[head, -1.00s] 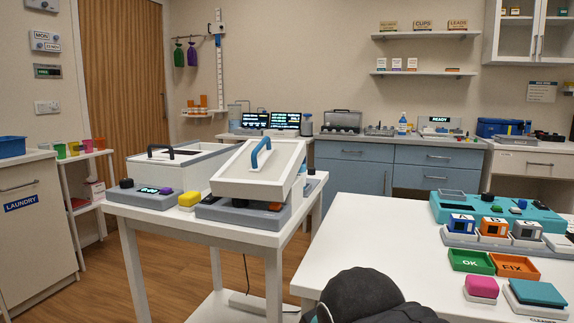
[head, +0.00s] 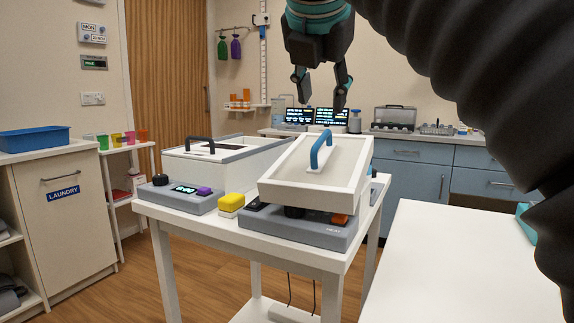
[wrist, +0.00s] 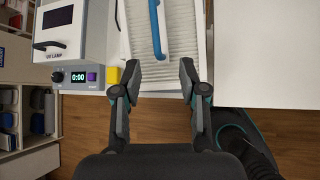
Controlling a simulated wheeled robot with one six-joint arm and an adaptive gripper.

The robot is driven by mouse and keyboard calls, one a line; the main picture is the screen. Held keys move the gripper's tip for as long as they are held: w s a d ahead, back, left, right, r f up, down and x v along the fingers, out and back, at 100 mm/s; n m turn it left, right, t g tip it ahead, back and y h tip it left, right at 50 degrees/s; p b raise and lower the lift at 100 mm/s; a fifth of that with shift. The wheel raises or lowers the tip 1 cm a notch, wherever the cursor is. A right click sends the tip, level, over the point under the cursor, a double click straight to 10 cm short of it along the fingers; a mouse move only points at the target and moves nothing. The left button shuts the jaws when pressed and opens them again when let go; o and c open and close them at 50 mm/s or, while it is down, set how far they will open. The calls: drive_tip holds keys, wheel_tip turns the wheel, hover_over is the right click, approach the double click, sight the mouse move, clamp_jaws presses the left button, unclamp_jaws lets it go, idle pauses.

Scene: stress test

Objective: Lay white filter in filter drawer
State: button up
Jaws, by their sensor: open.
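A white pleated panel (wrist: 186,30), which looks like the white filter, lies ahead of my gripper in the wrist view, beside a blue handle (wrist: 158,30). I cannot identify the filter drawer in either view. My gripper (head: 320,95) is open and empty, above and behind the lid in the head view. In the wrist view its fingertips (wrist: 160,75) are apart near the panel's lower edge.
A UV lamp box (wrist: 62,25) with a black handle stands left of the panel. Its control unit (head: 184,196) and a yellow block (head: 235,201) sit on the cart (head: 190,220). A white table (head: 440,260) is at right, its visible top mostly clear. My arm blocks the upper right.

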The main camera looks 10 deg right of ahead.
sight(321, 138)
drive_tip(key=shift+n, duration=0.4)
drive_tip(key=x, duration=0.2)
drive_tip(key=b+x, duration=0.1)
drive_tip(key=x, duration=0.2)
drive_tip(key=b+x, duration=0.1)
drive_tip(key=x, duration=0.1)
drive_tip(key=shift+w+d+r, duration=0.1)
drive_tip(key=shift+w+r, duration=0.05)
drive_tip(key=shift+w, duration=0.5)
drive_tip(key=shift+b+x, duration=1.15)
drive_tip(key=shift+x, duration=1.7)
clamp_jaws()
